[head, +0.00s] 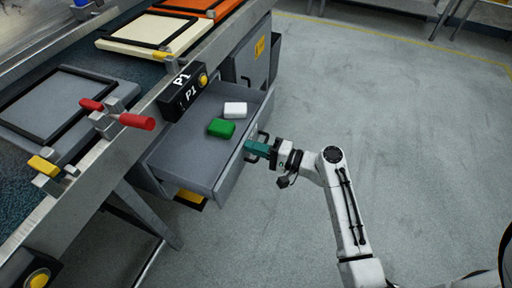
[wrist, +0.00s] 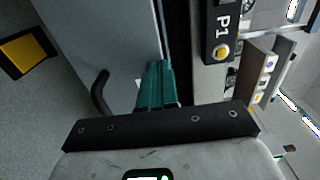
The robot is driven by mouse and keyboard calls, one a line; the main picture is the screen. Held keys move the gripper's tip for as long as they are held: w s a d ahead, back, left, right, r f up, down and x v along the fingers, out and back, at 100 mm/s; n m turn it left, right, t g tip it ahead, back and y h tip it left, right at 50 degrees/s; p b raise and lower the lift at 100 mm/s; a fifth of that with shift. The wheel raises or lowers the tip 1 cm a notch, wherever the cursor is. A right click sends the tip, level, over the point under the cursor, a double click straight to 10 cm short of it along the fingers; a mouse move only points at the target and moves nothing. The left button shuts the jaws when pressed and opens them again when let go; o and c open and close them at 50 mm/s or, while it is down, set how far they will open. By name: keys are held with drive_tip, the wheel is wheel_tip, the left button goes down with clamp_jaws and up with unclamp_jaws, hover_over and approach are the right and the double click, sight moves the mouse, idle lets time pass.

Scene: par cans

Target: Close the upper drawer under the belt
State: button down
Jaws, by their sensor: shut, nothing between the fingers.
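The upper drawer (head: 226,178) under the belt is pulled out and shows a grey front with a dark bar handle. A white block (head: 235,110) and a green block (head: 221,128) lie inside it. My gripper (head: 250,147), with teal fingers, is shut and empty at the drawer's front, close to the handle. In the wrist view the shut fingers (wrist: 155,84) point at the grey drawer front (wrist: 110,35), beside the dark handle (wrist: 100,92). I cannot tell whether they touch the front.
The conveyor belt (head: 27,197) runs along the left with frames on it, and a black P1 box (head: 183,97) sits on its rail above the drawer. A grey cabinet door (head: 246,67) stands behind the drawer. The floor (head: 400,130) to the right is clear.

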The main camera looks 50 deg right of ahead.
drive_tip(key=b+x, duration=0.4)
drive_tip(key=x, duration=1.7)
drive_tip(key=shift+w+f, duration=0.1)
drive_tip(key=shift+f, duration=0.05)
drive_tip(key=shift+w+a+r, duration=0.2)
drive_tip(key=shift+w, duration=0.2)
